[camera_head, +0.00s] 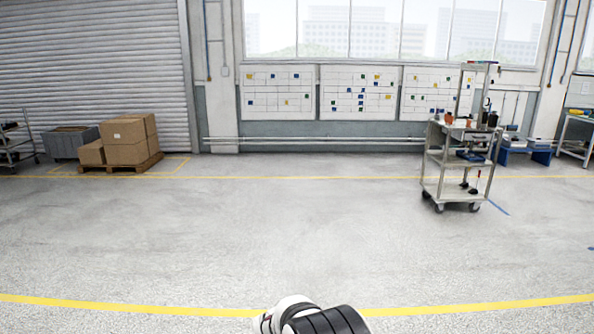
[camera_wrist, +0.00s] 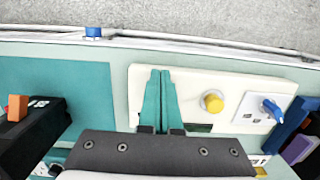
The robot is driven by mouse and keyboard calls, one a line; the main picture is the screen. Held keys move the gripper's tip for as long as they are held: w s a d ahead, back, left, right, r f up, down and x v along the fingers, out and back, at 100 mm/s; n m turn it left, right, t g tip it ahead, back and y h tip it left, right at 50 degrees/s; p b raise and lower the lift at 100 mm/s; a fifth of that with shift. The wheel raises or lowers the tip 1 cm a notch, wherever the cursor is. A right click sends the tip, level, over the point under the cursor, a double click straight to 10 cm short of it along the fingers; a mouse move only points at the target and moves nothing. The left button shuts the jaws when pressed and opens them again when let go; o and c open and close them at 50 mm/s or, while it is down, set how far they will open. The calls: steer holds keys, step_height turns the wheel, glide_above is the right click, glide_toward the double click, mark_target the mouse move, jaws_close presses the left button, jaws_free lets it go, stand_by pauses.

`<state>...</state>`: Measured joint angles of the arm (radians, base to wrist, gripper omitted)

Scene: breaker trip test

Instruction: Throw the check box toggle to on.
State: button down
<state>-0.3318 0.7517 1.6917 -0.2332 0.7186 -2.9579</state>
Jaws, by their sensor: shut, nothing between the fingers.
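In the wrist view, a white box (camera_wrist: 225,88) lies across the middle of the bench. It carries a yellow round knob (camera_wrist: 213,102) and, at its right end, a blue toggle lever (camera_wrist: 272,109) on a pale plate. My gripper (camera_wrist: 160,74) has teal fingers, shut together and empty, over the left part of the white box, left of the yellow knob and apart from the toggle. The head view shows neither the box nor the fingers.
A black unit with an orange lever (camera_wrist: 17,107) stands at the left of the wrist view. A blue block (camera_wrist: 289,125) and dark and purple items crowd the right end. A small blue cylinder (camera_wrist: 93,33) is at the bench's far edge. A teal mat (camera_wrist: 88,90) has bare room.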

steer(key=shift+s, duration=0.1)
steer(key=shift+s+r, duration=0.25)
steer(key=shift+s, duration=1)
steer(key=shift+w+f, duration=0.25)
steer(key=shift+w, duration=0.35)
